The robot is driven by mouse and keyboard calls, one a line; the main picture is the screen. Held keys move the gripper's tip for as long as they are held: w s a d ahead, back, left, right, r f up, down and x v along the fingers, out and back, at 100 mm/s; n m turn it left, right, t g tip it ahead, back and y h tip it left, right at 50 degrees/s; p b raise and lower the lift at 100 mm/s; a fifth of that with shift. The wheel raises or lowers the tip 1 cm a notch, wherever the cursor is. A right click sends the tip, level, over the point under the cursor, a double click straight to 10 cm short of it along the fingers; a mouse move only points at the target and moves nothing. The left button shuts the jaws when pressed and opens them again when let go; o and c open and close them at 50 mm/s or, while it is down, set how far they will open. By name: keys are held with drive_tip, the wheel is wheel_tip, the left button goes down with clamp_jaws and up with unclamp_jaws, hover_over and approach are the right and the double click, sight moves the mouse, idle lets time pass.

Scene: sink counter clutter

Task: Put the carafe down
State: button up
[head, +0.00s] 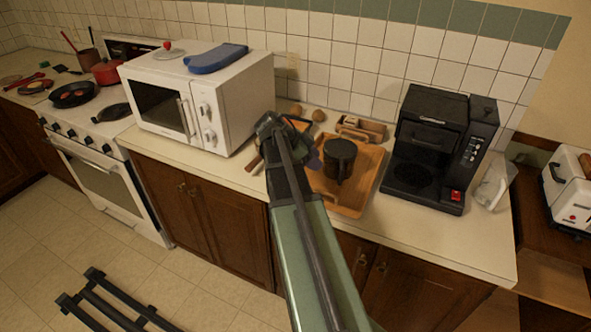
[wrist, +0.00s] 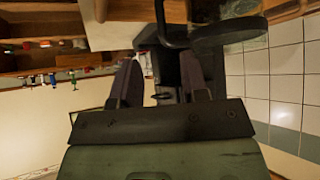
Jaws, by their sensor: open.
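The dark carafe (head: 338,158) stands upright on the wooden tray (head: 350,207) on the counter, left of the black coffee maker (head: 428,150). My gripper (head: 306,142) is just left of the carafe, partly hidden by my own wrist. In the wrist view the two fingers (wrist: 160,82) are spread apart, with nothing clearly held between them. The carafe's dark body (wrist: 228,30) shows at the top of the wrist view, beyond the fingertips. Its handle lies near the fingertips; I cannot tell whether they touch.
A white microwave (head: 197,103) with a blue mitt (head: 215,58) on top stands left of my gripper. A clear container (head: 494,183) and a toaster (head: 570,190) are at the right. The counter's front right is clear.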

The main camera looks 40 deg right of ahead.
drive_tip(key=a+f+n+t+y, duration=0.2)
drive_tip(key=a+n, duration=1)
drive_tip(key=a, duration=0.8)
drive_tip(key=a+f+n+t+y, duration=0.3)
drive_tip(key=a+n+y, duration=0.2)
drive_tip(key=a+n, duration=0.8)
drive_tip(key=a, duration=0.6)
drive_tip(key=shift+a, duration=0.35)
